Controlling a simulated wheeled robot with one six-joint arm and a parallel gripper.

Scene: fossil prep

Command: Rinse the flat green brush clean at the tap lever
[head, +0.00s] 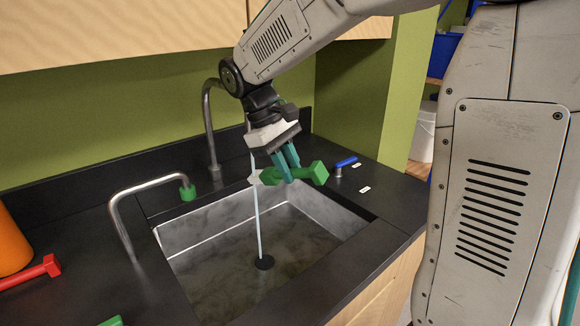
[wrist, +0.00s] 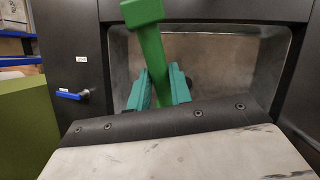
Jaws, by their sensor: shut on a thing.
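My gripper (head: 284,172), with teal fingers, is shut on the green brush (head: 314,174) above the sink. The brush lies roughly level, its green block end to the right and a pale end to the left. In the head view the pale end overlaps the thin water stream (head: 259,222); I cannot tell whether it is wet. The stream falls to the dark drain (head: 264,263). In the wrist view the green brush (wrist: 151,55) stands between the fingers; its pale end is hidden. The blue tap lever (head: 346,161) is on the counter right of the sink, apart from my gripper.
The grey curved tap (head: 207,120) rises behind the sink (head: 330,218); my arm hides its outlet. A second metal arch (head: 150,187) with a green tip stands at the left. A red tool (head: 38,272) and orange cylinder (head: 12,243) are far left. Right-hand counter is mostly clear.

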